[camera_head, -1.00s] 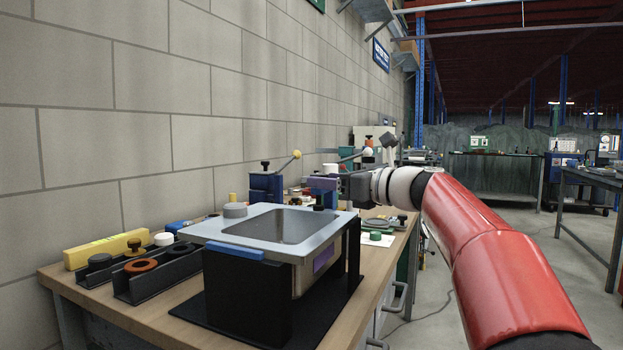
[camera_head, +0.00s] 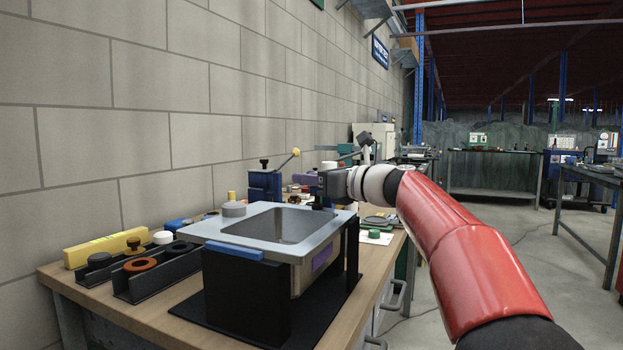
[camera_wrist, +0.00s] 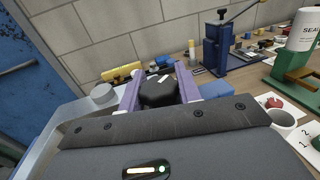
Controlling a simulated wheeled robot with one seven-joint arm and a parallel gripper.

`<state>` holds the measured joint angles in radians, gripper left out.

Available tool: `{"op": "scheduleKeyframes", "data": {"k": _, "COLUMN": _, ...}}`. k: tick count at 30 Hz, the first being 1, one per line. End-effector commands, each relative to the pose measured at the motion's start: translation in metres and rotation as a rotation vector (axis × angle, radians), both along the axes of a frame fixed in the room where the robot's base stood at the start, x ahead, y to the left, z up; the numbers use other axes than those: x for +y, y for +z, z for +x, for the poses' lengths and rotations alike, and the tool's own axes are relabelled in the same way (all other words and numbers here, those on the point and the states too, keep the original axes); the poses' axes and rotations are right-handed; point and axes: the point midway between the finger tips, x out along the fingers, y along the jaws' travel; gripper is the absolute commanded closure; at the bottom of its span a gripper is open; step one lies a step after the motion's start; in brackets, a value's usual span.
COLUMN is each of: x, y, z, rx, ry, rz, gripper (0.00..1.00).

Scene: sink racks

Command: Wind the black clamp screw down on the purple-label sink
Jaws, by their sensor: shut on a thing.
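The sink (camera_head: 215,231) is a grey metal basin in a black rack, with a purple label (camera_head: 323,257) on its right side. My gripper (camera_head: 318,197) is over the sink's far right corner. In the wrist view, the purple fingers of my gripper (camera_wrist: 158,80) are shut on the black clamp screw (camera_wrist: 158,93), one on each side of its dark faceted head. The screw's lower part is hidden, so I cannot tell how far down it sits.
A round grey knob (camera_head: 234,209) stands on the sink's left rim. A blue press with a yellow-tipped lever (camera_head: 265,185) stands behind. Black trays with rings (camera_head: 150,275) and a yellow level (camera_head: 105,248) lie at left. The aisle at right is open floor.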

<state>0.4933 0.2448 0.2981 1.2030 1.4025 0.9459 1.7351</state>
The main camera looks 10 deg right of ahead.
Motion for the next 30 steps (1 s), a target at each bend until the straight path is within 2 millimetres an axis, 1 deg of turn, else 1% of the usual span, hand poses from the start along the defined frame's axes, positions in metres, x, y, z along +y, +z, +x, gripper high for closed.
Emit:
{"op": "scheduleKeyframes", "data": {"k": 5, "x": 0.0009, "y": 0.0006, "z": -0.0002, "rx": 0.000, "ry": -0.049, "rz": -0.001, "gripper": 0.89}}
{"op": "scheduleKeyframes", "data": {"k": 12, "x": -0.0008, "y": 0.0011, "z": 0.0012, "rx": 0.000, "ry": -0.247, "rz": -0.001, "gripper": 0.89}}
{"op": "scheduleKeyframes", "data": {"k": 15, "x": -0.0025, "y": 0.0007, "z": 0.0022, "rx": 0.000, "ry": -0.302, "rz": -0.001, "gripper": 0.89}}
{"op": "scheduleKeyframes", "data": {"k": 19, "x": -0.0042, "y": 0.0006, "z": 0.0023, "rx": -0.001, "ry": -0.332, "rz": -0.001, "gripper": 0.89}}
{"op": "scheduleKeyframes", "data": {"k": 26, "x": -0.0045, "y": 0.0005, "z": 0.0024, "rx": -0.001, "ry": -0.332, "rz": 0.000, "gripper": 0.89}}
{"op": "scheduleKeyframes", "data": {"k": 27, "x": -0.0045, "y": 0.0005, "z": 0.0024, "rx": -0.001, "ry": -0.332, "rz": 0.000, "gripper": 0.65}}
{"op": "scheduleKeyframes", "data": {"k": 30, "x": -0.0045, "y": 0.0005, "z": 0.0024, "rx": -0.001, "ry": -0.332, "rz": -0.001, "gripper": 0.52}}
